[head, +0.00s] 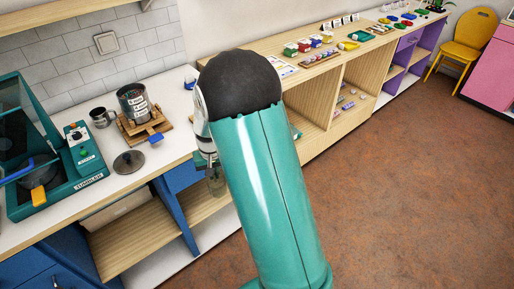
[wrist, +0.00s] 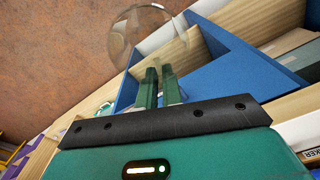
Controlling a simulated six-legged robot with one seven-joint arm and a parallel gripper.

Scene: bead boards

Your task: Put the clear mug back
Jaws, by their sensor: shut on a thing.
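The clear mug (wrist: 138,32) is a see-through round vessel at the fingertips of my gripper (wrist: 160,74) in the wrist view. The two green fingers are close together and shut on it; the exact grip point is hard to make out through the clear wall. In the head view the clear mug (head: 216,183) shows faintly below my gripper (head: 208,163), in front of the counter's shelf unit and beside my teal arm. My arm hides part of this area.
A white counter (head: 175,110) carries a teal machine labelled TUMBLER (head: 85,150), a metal mug (head: 100,117), a dark canister (head: 133,98) on a wooden stand and a dark lid (head: 128,162). Blue panels (head: 180,205) frame open wooden shelves below. The brown floor (head: 400,180) at right is clear.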

